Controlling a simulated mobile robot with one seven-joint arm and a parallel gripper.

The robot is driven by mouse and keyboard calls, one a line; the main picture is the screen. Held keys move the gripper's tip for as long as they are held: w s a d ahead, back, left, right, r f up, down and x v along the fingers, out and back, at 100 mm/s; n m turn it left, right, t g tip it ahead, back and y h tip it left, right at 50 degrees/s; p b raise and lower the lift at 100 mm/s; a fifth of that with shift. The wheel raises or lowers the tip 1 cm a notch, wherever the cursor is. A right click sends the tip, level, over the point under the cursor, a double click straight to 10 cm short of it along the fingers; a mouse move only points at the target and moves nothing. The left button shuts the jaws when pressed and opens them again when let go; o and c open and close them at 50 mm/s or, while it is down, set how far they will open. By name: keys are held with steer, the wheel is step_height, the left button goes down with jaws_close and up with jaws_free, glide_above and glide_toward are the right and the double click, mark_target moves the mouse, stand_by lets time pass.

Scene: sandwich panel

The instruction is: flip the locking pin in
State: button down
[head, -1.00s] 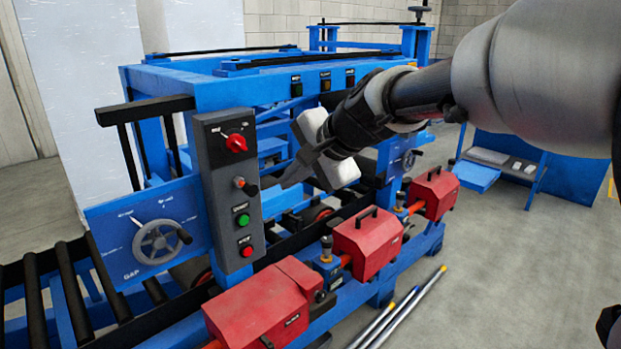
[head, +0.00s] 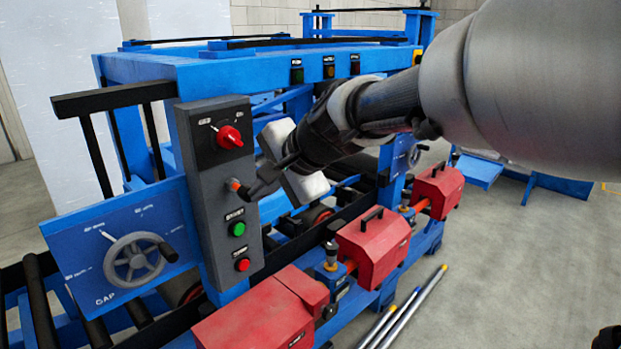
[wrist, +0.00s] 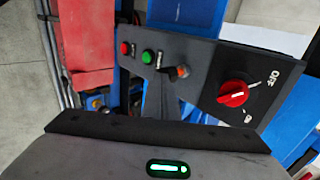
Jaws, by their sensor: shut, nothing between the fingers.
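A grey control panel (head: 222,195) stands on the machine's near side. It carries a small orange-ended pin or lever (head: 233,184) between a red rotary knob (head: 230,137) and a green button (head: 238,229). The orange piece also shows in the wrist view (wrist: 183,71). My gripper (head: 250,191) is shut and empty, its fingertips right beside the orange piece. In the wrist view the dark fingers (wrist: 166,82) partly cover the area around it. I cannot tell whether they touch it, or which way the pin sits.
A red button (head: 243,264) sits low on the panel. A blue gap plate with a handwheel (head: 136,258) is at the left. Red housings (head: 372,242) and a black-topped post (head: 331,256) line the machine's near side. Rods (head: 405,315) lie on the floor, with clear floor to their right.

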mark_target(248, 187)
stand_by(0.3)
steer(key=shift+w+a+r+p, duration=0.1)
steer(key=shift+w+a+p, duration=0.85)
steer(key=shift+a, duration=0.25)
steer(key=shift+d, duration=0.15)
